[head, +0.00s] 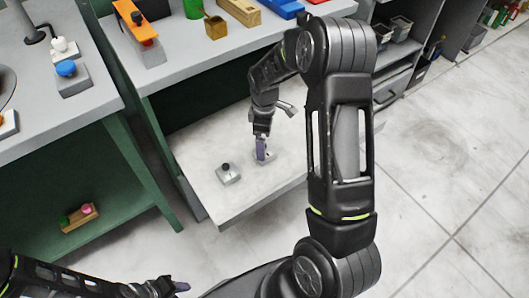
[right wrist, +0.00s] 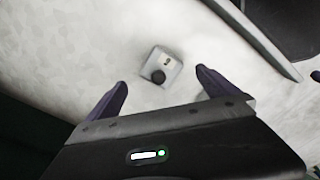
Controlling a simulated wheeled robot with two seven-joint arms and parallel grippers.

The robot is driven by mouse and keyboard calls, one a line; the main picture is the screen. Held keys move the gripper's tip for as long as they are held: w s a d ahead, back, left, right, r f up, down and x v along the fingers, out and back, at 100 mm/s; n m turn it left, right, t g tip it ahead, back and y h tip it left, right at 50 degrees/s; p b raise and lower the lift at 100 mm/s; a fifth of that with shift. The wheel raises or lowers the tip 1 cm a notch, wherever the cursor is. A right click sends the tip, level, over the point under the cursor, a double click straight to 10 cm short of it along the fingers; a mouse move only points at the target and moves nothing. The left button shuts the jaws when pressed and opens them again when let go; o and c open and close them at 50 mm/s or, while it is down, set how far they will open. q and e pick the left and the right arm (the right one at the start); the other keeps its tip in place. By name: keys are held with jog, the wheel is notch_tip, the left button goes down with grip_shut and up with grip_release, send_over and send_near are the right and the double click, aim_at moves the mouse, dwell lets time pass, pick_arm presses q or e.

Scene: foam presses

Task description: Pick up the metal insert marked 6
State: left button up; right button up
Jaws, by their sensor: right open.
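A small grey metal insert with a black knob (head: 228,172) sits on the light pull-out shelf (head: 215,202). A second grey block (head: 268,157) on the shelf is partly hidden by my right gripper (head: 261,149), which points down at it. In the right wrist view, a metal insert (right wrist: 170,66) with a black knob and a small pale label lies beyond and between the open fingers of my right gripper (right wrist: 160,81). The mark on the label is too blurred to read. Nothing is between the fingers. My left gripper (head: 172,287) is at the bottom left, away from the shelf.
The bench above holds an orange-topped fixture (head: 139,33), a brass cup (head: 215,27), a wooden block (head: 240,11) and a blue block (head: 281,8). A blue-knobbed block (head: 68,74) stands on the left table. The shelf's front area is clear. Grey bins (head: 392,30) stand at the right.

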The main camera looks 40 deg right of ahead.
jog(key=f, duration=0.4)
jog(key=shift+a+f, duration=0.2)
jog(key=shift+f, duration=0.2)
jog(key=c, duration=1.7)
